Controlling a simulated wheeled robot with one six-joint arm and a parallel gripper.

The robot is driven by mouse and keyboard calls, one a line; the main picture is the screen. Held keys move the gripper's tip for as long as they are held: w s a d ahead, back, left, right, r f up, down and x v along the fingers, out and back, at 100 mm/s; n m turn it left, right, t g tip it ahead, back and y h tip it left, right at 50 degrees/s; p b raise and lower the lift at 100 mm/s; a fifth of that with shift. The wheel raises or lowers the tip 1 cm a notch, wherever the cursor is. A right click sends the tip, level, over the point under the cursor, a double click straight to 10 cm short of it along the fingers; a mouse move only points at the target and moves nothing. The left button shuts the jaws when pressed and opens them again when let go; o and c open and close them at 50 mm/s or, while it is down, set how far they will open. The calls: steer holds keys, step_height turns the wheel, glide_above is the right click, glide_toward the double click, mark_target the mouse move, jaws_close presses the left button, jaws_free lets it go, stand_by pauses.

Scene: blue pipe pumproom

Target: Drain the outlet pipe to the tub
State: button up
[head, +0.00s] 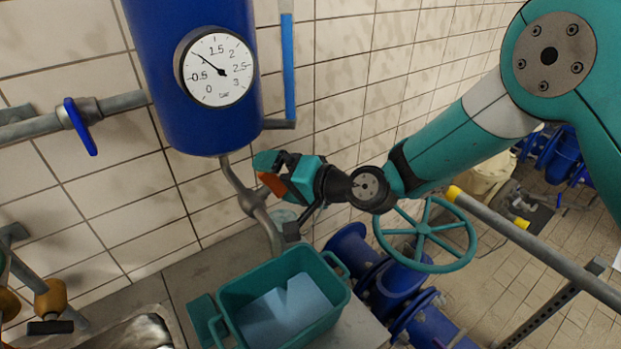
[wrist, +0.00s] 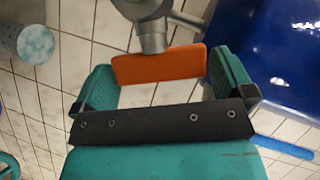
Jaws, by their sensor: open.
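The outlet pipe (head: 232,178) runs down from the blue tank (head: 190,110) and bends toward the teal tub (head: 228,290). An orange valve handle (head: 271,184) sits beside this pipe; in the wrist view the orange handle (wrist: 160,67) lies between my open fingers, with gaps on both sides. My gripper (head: 276,171) is beside the pipe under the tank. In the wrist view, the grey valve body (wrist: 150,30) is just beyond the handle. The tub has a pale blue surface inside; I cannot tell its depth. The pressure gauge (head: 217,70) reads about 1 bar.
A blue-handled valve (head: 80,125) is on the left wall pipe. A sight tube (head: 288,75) stands right of the tank. A teal handwheel (head: 425,232) and blue pipework (head: 400,285) are right of the tub. A brass valve (head: 52,298) is at lower left.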

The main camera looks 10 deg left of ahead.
steer(key=b+v, duration=0.7)
steer(key=v, duration=1)
steer(key=shift+d+b, duration=0.25)
steer(key=shift+b, duration=0.15)
steer(key=s+d+f+n+g+h+b, duration=0.2)
steer(key=s+d+n+g+h, duration=0.2)
steer(key=s+d+h, duration=0.6)
steer(key=s+d+n, duration=0.1)
steer(key=s+d, duration=0.4)
steer(key=s, duration=0.1)
steer(key=shift+s+d+f, duration=0.2)
steer(key=shift+s+d, duration=0.15)
steer(key=shift+d, duration=0.05)
